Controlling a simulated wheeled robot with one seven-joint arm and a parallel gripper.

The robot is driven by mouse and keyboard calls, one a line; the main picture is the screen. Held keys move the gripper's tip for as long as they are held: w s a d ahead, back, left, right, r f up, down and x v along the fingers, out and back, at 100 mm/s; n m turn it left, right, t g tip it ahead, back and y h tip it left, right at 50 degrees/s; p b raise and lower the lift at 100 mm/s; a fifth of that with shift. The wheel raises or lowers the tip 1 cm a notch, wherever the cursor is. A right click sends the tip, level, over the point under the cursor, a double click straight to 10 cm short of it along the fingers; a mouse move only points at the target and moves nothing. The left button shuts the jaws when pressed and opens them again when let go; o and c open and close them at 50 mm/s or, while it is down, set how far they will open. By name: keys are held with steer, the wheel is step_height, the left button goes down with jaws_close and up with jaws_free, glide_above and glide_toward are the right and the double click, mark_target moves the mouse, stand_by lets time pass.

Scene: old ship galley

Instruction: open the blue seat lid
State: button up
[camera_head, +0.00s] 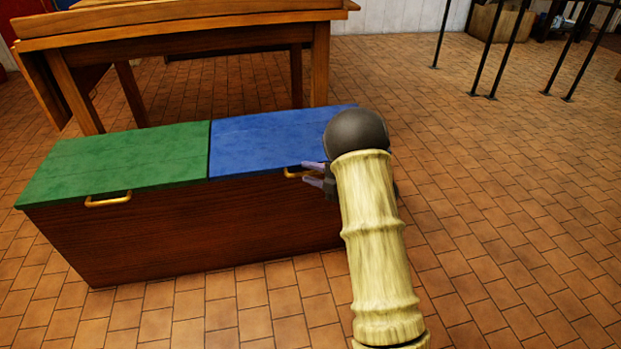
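The blue seat lid (263,140) is the right half of the top of a dark wooden bench chest (190,235). It lies flat and closed. A brass handle (293,173) is on the front edge of the lid. My arm hides the right end of the chest and the lid's front right corner.
A green seat lid (115,160) with its own brass handle (108,200) covers the left half, also closed. A wooden table (185,30) stands close behind the chest. Thin black legs (490,50) stand at the back right. The tiled floor in front and to the right is clear.

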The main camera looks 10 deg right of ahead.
steer(key=shift+w+a, duration=0.15)
steer(key=shift+a, duration=0.05)
steer(key=shift+f, duration=0.1)
jaws_close()
steer(key=shift+r+p, duration=0.2)
steer(key=shift+p, duration=0.4)
steer(key=shift+r+p, duration=0.4)
